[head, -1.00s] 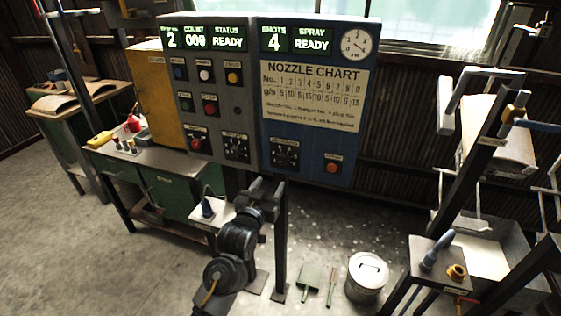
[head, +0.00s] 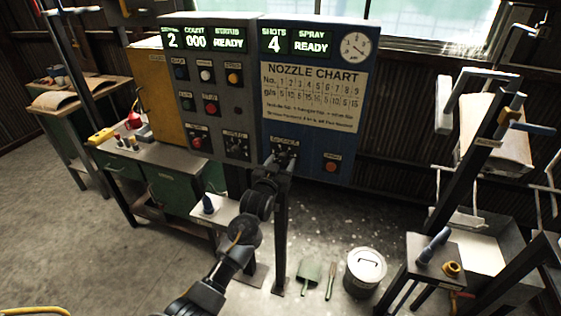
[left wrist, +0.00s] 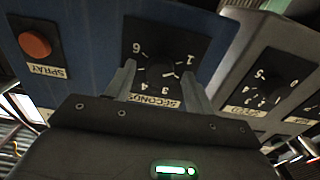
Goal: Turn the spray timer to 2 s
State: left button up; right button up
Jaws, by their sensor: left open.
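The spray timer is a black dial plate labelled SECONDS on the blue panel; its dial (left wrist: 160,66) shows upside down in the left wrist view. In the head view the dial (head: 285,150) is partly hidden behind my gripper. My left gripper (left wrist: 158,72) is open, its fingertips apart on either side of the dial's lower part. I cannot tell whether they touch it. In the head view my left gripper (head: 277,166) is just below and in front of the dial. My right gripper is out of view.
The orange SPRAY button (head: 331,167) is right of the dial. The grey panel left of it carries several buttons and a SPEED dial (head: 236,146). The display (head: 290,41) reads SHOTS 4, SPRAY READY. A lidded bucket (head: 364,272) stands on the floor.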

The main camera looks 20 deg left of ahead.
pick_arm(q)
jog(key=shift+w, duration=0.1)
jog(key=c, duration=1)
jog(key=m+p, duration=0.1)
jog(key=m, duration=0.3)
jog(key=shift+r+m+p, duration=0.1)
jog(key=shift+m+p, duration=0.2)
jog(key=shift+m, duration=0.1)
jog(key=m+p, duration=0.1)
jog(key=m, duration=0.3)
jog(key=shift+m, duration=0.4)
